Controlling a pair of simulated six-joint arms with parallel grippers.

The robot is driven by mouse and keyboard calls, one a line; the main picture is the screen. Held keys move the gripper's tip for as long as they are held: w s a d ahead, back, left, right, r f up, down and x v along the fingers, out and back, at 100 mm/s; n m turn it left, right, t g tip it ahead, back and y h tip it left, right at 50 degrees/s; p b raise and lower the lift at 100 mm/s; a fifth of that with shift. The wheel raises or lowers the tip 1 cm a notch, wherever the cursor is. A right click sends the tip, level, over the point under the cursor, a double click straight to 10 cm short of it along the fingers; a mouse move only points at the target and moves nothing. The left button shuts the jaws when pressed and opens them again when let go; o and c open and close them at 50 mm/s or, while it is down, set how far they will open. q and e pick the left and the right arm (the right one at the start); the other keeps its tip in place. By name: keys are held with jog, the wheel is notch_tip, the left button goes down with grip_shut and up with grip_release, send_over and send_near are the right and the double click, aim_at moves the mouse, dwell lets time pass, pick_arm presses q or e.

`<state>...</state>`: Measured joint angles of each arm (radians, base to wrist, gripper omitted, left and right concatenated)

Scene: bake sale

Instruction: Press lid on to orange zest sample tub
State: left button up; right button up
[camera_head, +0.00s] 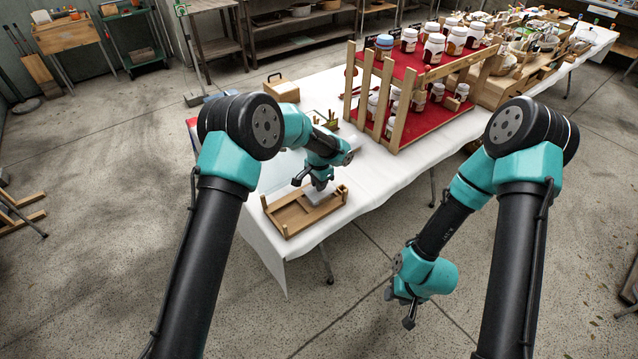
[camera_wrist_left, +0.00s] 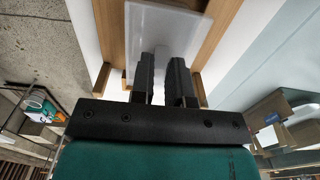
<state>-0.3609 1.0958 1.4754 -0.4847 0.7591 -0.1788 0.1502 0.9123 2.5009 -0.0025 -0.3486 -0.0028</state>
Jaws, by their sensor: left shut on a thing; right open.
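My left gripper (camera_head: 317,187) is over the low wooden tray (camera_head: 285,230) near the table's front corner. It is shut on a pale translucent lid-like piece (camera_head: 314,198). In the left wrist view that piece (camera_wrist_left: 150,28) shows as a flat whitish panel at the dark fingers (camera_wrist_left: 167,65), over the wooden tray (camera_wrist_left: 222,22). I cannot tell whether a tub is under it; no orange zest tub can be clearly made out. My right gripper (camera_head: 405,305) is open and empty, hanging low over the floor beyond the table's front edge.
A wooden rack (camera_head: 390,102) with red shelves and several jars stands right of the left gripper. A small wooden box (camera_head: 282,92) sits at the table's far left. Crates and bowls fill the far right. White tablecloth (camera_head: 372,178) is bare in front of the rack.

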pick_arm(q)
jog(key=shift+f, duration=0.35)
dwell(1.2)
jog(key=o, duration=0.8)
jog(key=shift+c, duration=0.2)
jog(key=shift+r, duration=0.1)
jog(key=shift+r, duration=2.45)
